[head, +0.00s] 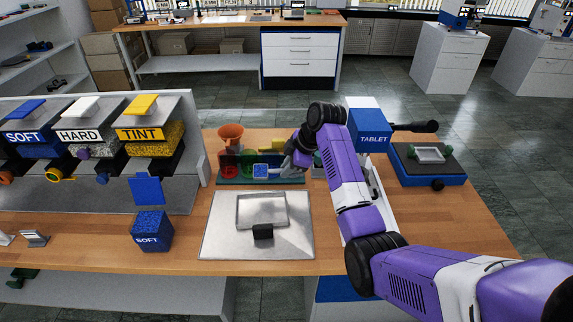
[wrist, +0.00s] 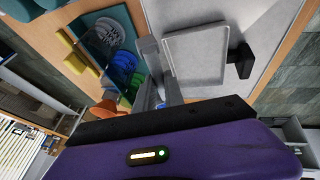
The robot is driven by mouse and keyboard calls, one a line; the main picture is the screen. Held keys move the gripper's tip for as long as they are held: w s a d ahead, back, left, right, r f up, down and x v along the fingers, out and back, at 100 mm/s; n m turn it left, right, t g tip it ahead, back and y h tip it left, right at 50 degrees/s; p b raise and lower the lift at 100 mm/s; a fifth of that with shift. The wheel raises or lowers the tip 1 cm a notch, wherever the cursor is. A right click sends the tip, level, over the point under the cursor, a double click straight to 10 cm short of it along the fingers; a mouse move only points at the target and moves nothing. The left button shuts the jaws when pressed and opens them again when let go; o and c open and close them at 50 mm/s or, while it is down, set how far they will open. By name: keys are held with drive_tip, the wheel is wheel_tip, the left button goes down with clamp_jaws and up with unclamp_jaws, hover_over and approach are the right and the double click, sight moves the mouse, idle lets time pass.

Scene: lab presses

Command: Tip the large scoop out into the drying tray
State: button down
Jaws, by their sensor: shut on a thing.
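My gripper (head: 292,166) is low at the rack at the back of the bench, behind the drying tray. In the wrist view its grey fingers (wrist: 160,82) are shut on what I take to be the large scoop; that scoop is mostly hidden, and I cannot tell its load. In the wrist view the tray (wrist: 196,56) lies right of my fingers.
A metal sheet (head: 220,240) lies under the tray. The blue TABLET press (head: 372,140) stands right of my arm. The SOFT, HARD and TINT dispensers (head: 150,132) are left.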

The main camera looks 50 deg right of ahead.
drive_tip(key=t+h+b, duration=0.1)
drive_tip(key=s+a+f+t+h+b, duration=0.1)
drive_tip(key=b, duration=0.1)
drive_tip(key=a+n+t+h+b, duration=0.1)
drive_tip(key=shift+s+a+f+h+b, duration=0.25)
drive_tip(key=shift+s+h+b, duration=0.05)
drive_tip(key=shift+s, duration=0.1)
drive_tip(key=shift+s+a+f+n+t+h+b, duration=0.25)
drive_tip(key=shift+t+h+b, duration=0.3)
drive_tip(key=shift+b, duration=1.15)
drive_tip(key=shift+s+a+f+n+t+h+b, duration=0.15)
drive_tip(key=shift+s+a+f+t+h+b, duration=0.35)
drive_tip(key=shift+b, duration=1.2)
drive_tip(key=shift+w+t+h+b, duration=0.1)
drive_tip(key=shift+t+h+b, duration=0.45)
drive_tip(key=shift+b, duration=1.15)
drive_tip(key=shift+s+a+n+t+h+b, duration=0.2)
drive_tip(key=shift+n+t+h+b, duration=0.35)
drive_tip(key=shift+b, duration=1.5)
drive_tip(key=shift+s+a+n+t+h+b, duration=0.2)
drive_tip(key=shift+t+b, duration=0.55)
drive_tip(key=shift+b, duration=1.3)
drive_tip(key=shift+s+a+f+n+t+h+b, duration=0.15)
drive_tip(key=shift+n+t+h+b, duration=0.6)
drive_tip(key=shift+b, duration=2.45)
drive_tip(key=shift+w+a+f+n+t+h+b, duration=0.2)
drive_tip(key=shift+t+b, duration=1.05)
drive_tip(key=shift+b, duration=1.95)
